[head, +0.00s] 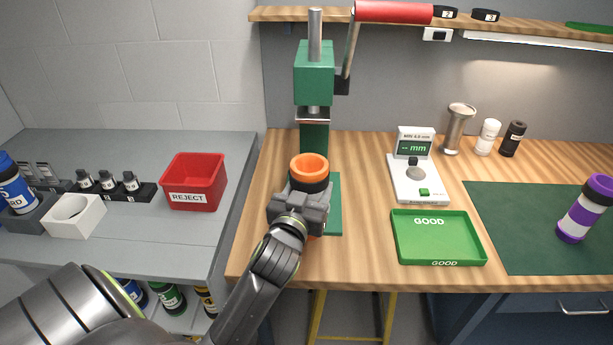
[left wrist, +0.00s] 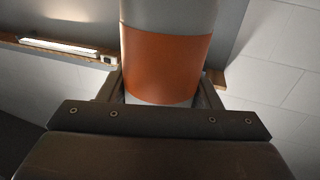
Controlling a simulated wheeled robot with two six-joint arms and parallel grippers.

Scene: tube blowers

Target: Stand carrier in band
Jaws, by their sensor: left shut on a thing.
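My left gripper (head: 298,206) is shut on an orange and black carrier (head: 309,168). It holds the carrier roughly upright in front of the green press (head: 314,75), above the press's green base. In the left wrist view the carrier (left wrist: 165,68) shows a wide orange stretch with grey above and below, between the fingers. A purple and white carrier (head: 586,210) is at the right on the dark green mat (head: 510,238), leaning in the picture. I cannot tell which part is the band. My right gripper is not in view.
A green GOOD tray (head: 438,253) and a gauge (head: 416,175) reading "-- mm" stand right of my gripper. A red REJECT bin (head: 194,181), a white holder (head: 72,215) and a blue carrier (head: 17,188) are on the grey bench. The press's red lever (head: 393,12) reaches right.

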